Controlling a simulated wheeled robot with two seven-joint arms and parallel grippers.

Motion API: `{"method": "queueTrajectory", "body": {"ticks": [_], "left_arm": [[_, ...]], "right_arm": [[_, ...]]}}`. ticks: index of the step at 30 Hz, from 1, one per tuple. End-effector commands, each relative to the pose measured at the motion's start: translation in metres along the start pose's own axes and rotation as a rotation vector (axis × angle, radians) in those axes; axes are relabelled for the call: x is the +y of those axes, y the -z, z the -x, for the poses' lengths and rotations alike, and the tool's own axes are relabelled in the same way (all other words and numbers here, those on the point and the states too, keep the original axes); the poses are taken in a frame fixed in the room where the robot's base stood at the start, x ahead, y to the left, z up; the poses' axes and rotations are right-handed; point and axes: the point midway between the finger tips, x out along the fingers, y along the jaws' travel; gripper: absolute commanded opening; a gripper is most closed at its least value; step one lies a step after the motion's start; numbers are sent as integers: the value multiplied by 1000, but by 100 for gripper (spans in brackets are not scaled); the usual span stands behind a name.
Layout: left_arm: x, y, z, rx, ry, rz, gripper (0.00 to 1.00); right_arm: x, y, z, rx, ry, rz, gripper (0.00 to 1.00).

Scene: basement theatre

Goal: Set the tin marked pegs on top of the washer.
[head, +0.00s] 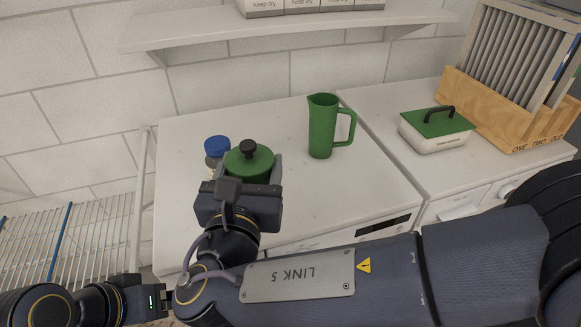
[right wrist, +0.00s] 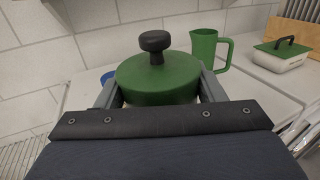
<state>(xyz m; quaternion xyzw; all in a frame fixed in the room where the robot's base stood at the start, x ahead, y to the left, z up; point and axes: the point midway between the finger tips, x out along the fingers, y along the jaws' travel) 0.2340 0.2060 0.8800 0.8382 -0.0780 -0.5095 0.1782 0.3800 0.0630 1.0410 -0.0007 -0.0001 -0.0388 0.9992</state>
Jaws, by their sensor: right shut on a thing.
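Two white machines stand side by side, the left one (head: 270,125) with a dark display and the right one (head: 480,165) with a knob.
A green jug (head: 322,128) stands on the same top to the right. A green-lidded white box (head: 436,130) and a wooden rack (head: 500,110) are on the right machine. A shelf (head: 270,28) hangs above.

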Motion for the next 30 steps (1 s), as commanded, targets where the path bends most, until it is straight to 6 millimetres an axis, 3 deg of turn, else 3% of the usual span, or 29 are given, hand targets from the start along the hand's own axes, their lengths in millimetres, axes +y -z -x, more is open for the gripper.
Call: {"method": "queueTrajectory", "body": {"ticks": [7,12,23,27,30], "left_arm": [[-2,-3,-6,0,0,0,89],[-5,-6,-12,0,0,0,89],[-8,-9,-17,0,0,0,89],[-10,-11,-21,0,0,0,89],[-10,-11,-22,0,0,0,89]], "right_arm": [[-32,29,-54,3,8,2,39],[-43,62,-78,3,4,4,39],[-55,94,-100,3,1,2,39],[-54,114,-99,2,-1,3,39],[-54,118,-99,0,0,0,39]]}}
